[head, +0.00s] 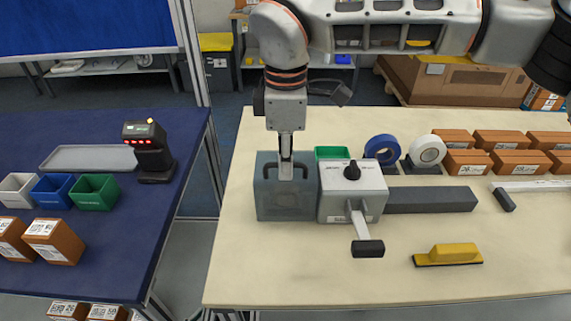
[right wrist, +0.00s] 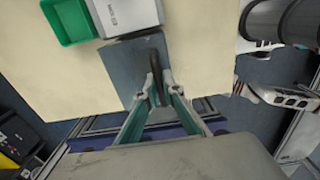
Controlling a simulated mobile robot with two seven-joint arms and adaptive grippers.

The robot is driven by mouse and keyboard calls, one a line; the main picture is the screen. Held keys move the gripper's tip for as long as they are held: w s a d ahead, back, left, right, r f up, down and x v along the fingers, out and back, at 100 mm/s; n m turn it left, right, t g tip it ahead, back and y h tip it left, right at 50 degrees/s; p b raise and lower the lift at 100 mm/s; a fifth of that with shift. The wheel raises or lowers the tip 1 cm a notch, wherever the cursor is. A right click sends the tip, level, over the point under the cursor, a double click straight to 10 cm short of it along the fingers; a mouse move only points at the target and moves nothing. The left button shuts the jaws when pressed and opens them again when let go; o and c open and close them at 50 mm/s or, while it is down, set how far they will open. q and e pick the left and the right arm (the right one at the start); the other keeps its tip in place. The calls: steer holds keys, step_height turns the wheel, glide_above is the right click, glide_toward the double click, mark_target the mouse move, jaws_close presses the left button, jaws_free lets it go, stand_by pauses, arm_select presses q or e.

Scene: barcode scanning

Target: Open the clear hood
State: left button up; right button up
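The hood shows as a grey, see-through box (head: 285,205) with a dark arched handle on top, left of a white device with a black knob (head: 352,178). It looks closed. My right gripper (head: 286,172) points straight down at the handle. In the right wrist view, the fingertips (right wrist: 159,78) stand on both sides of the dark handle (right wrist: 156,92) and look closed on it; small gaps cannot be ruled out. The hood (right wrist: 130,62) lies below them. What is inside the hood is only faintly visible. My left gripper is not in view.
A green bin (head: 332,153), blue tape (head: 382,148) and white tape (head: 427,151) stand behind the device. A dark grey bar (head: 430,200) extends right from it. A lever with a black grip (head: 367,248) sticks out in front. The cream table's front left is clear.

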steer(key=shift+w+r+p, duration=0.35)
steer(key=shift+w+r, duration=0.15)
steer(key=shift+w, duration=0.25)
steer(key=shift+w+r+p, duration=0.25)
steer(key=shift+w+r, duration=0.05)
steer(key=shift+w, duration=0.45)
steer(key=shift+w+r+p, duration=0.25)
steer(key=shift+w, duration=0.5)
steer(key=shift+w+r+p, duration=0.25)
steer(key=shift+w+p, duration=0.2)
steer(key=shift+w, duration=0.8)
steer(key=w+f+p, duration=0.1)
steer(key=w+p, duration=0.4)
steer(key=w, duration=0.3)
steer(key=shift+w+f, duration=0.35)
steer(key=shift+w, duration=0.05)
steer(key=shift+o, duration=0.2)
steer(key=shift+w+f+p, duration=0.3)
steer(key=shift+w+p, duration=0.1)
steer(key=shift+p, duration=0.35)
steer(key=shift+w+f, duration=0.1)
steer(key=shift+f, duration=0.05)
steer(key=shift+c, duration=0.2)
